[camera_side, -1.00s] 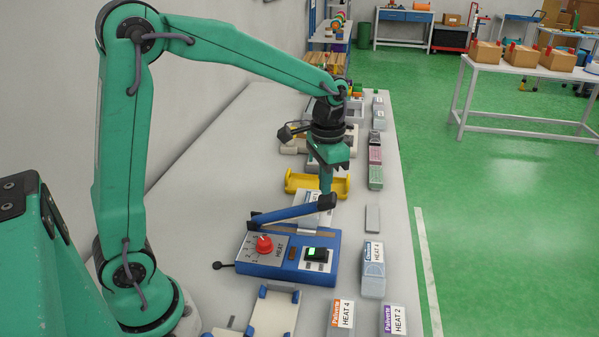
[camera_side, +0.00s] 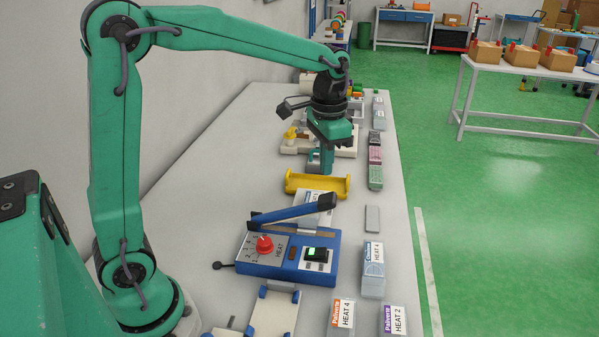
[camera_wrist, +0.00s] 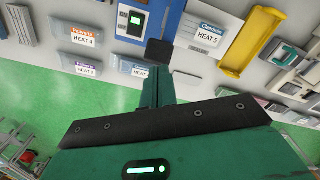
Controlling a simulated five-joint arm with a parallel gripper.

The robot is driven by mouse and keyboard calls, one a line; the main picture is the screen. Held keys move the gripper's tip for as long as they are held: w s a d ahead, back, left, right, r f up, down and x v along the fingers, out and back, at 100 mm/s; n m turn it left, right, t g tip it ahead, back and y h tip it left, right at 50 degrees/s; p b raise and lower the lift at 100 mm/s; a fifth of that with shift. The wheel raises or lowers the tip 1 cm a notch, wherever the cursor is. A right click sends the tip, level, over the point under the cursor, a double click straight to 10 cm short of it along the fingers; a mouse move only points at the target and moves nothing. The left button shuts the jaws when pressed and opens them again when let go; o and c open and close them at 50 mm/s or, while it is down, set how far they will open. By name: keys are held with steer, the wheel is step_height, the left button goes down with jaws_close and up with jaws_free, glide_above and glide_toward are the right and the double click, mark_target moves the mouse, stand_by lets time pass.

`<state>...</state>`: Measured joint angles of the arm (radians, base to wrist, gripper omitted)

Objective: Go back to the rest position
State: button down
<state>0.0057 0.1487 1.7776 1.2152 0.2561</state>
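My gripper (camera_side: 319,168) hangs pointing down in the side view, above the area behind the blue heat sealer and near the yellow holder. Its green fingers show in the wrist view (camera_wrist: 168,82), but I cannot tell whether they are apart. No held object shows. The blue sealer (camera_side: 283,262) has a red knob (camera_side: 264,243), a lit green switch (camera_side: 316,254) and a slanting lever (camera_side: 290,210) with black ends. The lever's black end (camera_wrist: 158,53) shows just beyond my fingers in the wrist view.
The yellow holder (camera_side: 300,182) stands behind the sealer. A "HEAT 4" pouch (camera_side: 373,270) lies to its right, with other labelled packs, "HEAT 4" (camera_side: 341,315) and "HEAT 2" (camera_side: 393,320), in front. Trays and boxes line the far bench. The left of the bench top (camera_side: 205,200) is clear.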

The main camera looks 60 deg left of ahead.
stand_by(0.3)
steer(key=s+r+n+t, duration=0.2)
steer(key=s+t, duration=0.3)
steer(key=s, duration=1.3)
steer(key=shift+s+n+t, duration=0.2)
steer(key=shift+n+t, duration=0.1)
steer(key=shift+n, duration=0.2)
